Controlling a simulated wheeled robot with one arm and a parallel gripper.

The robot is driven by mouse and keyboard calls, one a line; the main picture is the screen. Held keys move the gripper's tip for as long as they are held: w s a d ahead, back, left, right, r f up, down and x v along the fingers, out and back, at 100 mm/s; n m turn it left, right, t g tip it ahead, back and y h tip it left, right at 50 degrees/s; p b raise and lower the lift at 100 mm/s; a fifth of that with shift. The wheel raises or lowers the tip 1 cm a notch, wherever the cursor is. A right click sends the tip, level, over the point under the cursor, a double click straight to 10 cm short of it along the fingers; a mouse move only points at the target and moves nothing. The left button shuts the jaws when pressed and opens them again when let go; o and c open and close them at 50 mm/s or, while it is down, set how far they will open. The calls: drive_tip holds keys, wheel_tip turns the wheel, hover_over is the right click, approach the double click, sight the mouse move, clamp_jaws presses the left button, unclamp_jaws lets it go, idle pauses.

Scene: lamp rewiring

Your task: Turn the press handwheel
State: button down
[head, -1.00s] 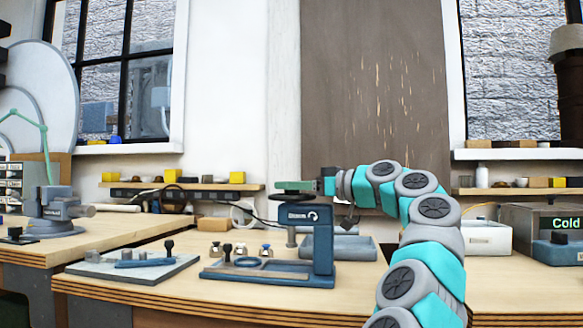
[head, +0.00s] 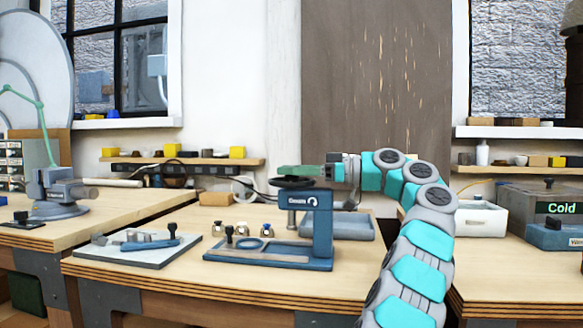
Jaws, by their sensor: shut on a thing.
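The blue press (head: 320,228) stands on the front workbench, with a curved arrow label on its head. Its dark handwheel (head: 290,183) lies flat on top of the press column. My gripper (head: 303,171) comes in from the right, level with the top of the wheel, and is shut on the handwheel. The green gripper jaws cover part of the wheel, so the exact contact is hidden. The press base (head: 270,256) holds a blue ring (head: 252,243).
A grey board with a blue lever tool (head: 150,243) lies left of the press. Several small fittings (head: 240,230) stand behind the base. A grey-blue tray (head: 350,227) is behind the press. A vise (head: 58,193) is far left; a box marked Cold (head: 555,212) is right.

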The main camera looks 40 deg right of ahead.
drive_tip(key=shift+r, duration=0.15)
idle(0.4)
drive_tip(key=shift+c, duration=2.2)
unclamp_jaws()
